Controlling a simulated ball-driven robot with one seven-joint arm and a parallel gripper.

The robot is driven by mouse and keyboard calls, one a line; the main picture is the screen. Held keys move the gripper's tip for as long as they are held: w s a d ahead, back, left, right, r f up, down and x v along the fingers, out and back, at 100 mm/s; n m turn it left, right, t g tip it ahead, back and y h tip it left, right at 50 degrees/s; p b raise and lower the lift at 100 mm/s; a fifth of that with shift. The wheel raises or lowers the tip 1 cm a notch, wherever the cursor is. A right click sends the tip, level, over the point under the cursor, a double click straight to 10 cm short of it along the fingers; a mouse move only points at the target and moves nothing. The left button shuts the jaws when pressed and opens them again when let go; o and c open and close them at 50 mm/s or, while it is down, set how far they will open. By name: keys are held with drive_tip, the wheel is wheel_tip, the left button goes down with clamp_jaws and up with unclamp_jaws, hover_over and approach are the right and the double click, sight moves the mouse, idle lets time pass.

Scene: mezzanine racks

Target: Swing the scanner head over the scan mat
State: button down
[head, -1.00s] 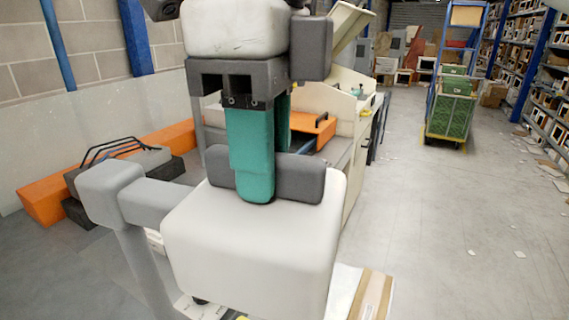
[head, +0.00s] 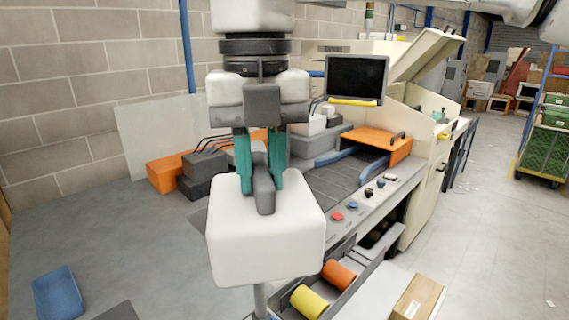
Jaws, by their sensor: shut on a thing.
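The scanner head (head: 263,243) is a white rounded box with a grey upright handle (head: 264,196) on top. It hangs left of the workbench in the head view, and part of a grey post shows below it. My gripper (head: 261,172) has teal fingers, one on each side of the handle, and is shut on it. I cannot surely tell the scan mat. A dark flat surface (head: 335,184) lies on the bench to the right of the scanner head, and a dark slab edge (head: 120,312) shows at the bottom left.
A control panel with several knobs (head: 367,193) runs along the bench front. A monitor (head: 356,82) stands behind it. An orange plate (head: 376,145) is on the bench. Yellow (head: 308,301) and orange (head: 338,274) rolls sit below. A blue tray (head: 58,295) is on the floor at left.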

drive_tip(key=shift+a+r+m, duration=0.15)
drive_tip(key=shift+a+m, duration=0.15)
drive_tip(key=shift+a, duration=0.3)
drive_tip(key=c, duration=1)
unclamp_jaws()
